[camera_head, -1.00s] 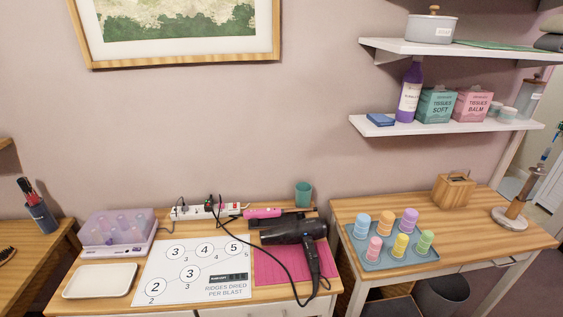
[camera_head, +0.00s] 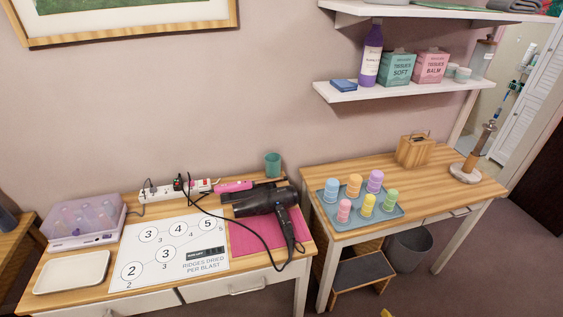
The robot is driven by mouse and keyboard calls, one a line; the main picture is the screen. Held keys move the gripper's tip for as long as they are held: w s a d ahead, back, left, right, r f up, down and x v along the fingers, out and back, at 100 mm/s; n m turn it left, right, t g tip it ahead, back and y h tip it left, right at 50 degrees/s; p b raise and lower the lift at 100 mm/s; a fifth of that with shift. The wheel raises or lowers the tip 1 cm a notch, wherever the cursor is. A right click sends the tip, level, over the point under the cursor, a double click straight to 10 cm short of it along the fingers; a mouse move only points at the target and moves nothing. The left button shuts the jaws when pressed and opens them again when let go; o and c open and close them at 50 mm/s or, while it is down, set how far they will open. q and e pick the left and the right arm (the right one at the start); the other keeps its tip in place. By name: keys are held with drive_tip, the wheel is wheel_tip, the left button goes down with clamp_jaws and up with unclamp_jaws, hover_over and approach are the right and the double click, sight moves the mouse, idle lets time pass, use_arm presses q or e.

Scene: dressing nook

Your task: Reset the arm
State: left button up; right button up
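No gripper of mine shows clearly in the head view, so I cannot see whether either is open or shut. A black hair dryer (camera_head: 250,203) lies at the right of the left table, partly over a pink mat (camera_head: 249,240). A white sheet with numbered circles (camera_head: 143,257) lies left of it. A white tray (camera_head: 72,272) is at the table's front left. A clear purple-lidded box (camera_head: 84,217) stands behind the tray. On the right table, a blue-grey tray (camera_head: 383,213) holds several coloured rollers.
A white power strip (camera_head: 160,191), a pink tool (camera_head: 233,186) and a teal cup (camera_head: 272,165) are at the back of the left table. A wooden box (camera_head: 414,151) and a stand (camera_head: 466,172) are on the right table. A grey bin (camera_head: 410,250) and step stool (camera_head: 362,272) are below.

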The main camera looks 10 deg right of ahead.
drive_tip(key=s+a+f+g+y, duration=0.1)
drive_tip(key=s+a+f, duration=0.1)
drive_tip(key=f, duration=0.9)
drive_tip(key=s+a+f+g+y, duration=0.1)
drive_tip(key=s+a+f, duration=0.1)
drive_tip(key=f, duration=0.8)
drive_tip(key=s+a+f+g+y, duration=0.1)
drive_tip(key=s+f, duration=0.1)
drive_tip(key=f, duration=0.9)
drive_tip(key=s+f+m+g+y, duration=0.1)
drive_tip(key=s+f+m+g, duration=0.1)
drive_tip(key=s+f, duration=1.3)
drive_tip(key=s+m, duration=0.1)
drive_tip(key=s, duration=0.2)
drive_tip(key=shift+s+f+g, duration=0.2)
drive_tip(key=shift+s+g, duration=0.05)
drive_tip(key=shift+g, duration=0.05)
